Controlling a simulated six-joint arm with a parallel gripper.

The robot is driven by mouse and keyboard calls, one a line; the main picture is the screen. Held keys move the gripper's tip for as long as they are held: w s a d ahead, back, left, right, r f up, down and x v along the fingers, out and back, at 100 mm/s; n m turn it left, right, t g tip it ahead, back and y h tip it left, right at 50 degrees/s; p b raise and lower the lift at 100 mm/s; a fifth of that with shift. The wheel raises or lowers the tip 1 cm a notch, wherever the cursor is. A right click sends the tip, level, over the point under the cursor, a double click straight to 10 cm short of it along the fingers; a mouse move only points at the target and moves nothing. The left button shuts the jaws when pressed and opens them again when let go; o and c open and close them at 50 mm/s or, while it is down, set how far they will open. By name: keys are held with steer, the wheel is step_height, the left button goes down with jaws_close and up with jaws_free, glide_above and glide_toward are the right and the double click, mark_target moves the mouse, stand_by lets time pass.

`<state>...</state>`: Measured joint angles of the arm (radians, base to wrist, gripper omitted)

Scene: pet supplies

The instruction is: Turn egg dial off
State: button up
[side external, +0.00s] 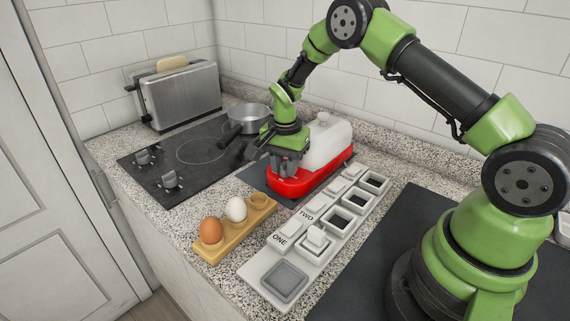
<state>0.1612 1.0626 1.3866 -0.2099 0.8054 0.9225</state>
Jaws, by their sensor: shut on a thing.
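The egg appliance (311,182) has a red base and a white rounded top with a small knob. It stands on a dark mat in the middle of the counter. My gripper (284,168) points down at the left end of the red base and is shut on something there. The egg dial itself is hidden behind my fingers, so its setting cannot be read.
A cooktop (176,160) with two knobs and a pan (248,117) lies to the left. A wooden holder (236,235) bears a brown egg (211,231) and a white egg (236,209). A labelled switch panel (262,268) lies in front. A toaster (178,97) stands behind.

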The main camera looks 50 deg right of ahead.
mark_target(285, 163)
steer(key=o, duration=0.9)
steer(key=shift+o, duration=0.2)
step_height(285, 163, up, 9)
steer(key=shift+r, duration=0.45)
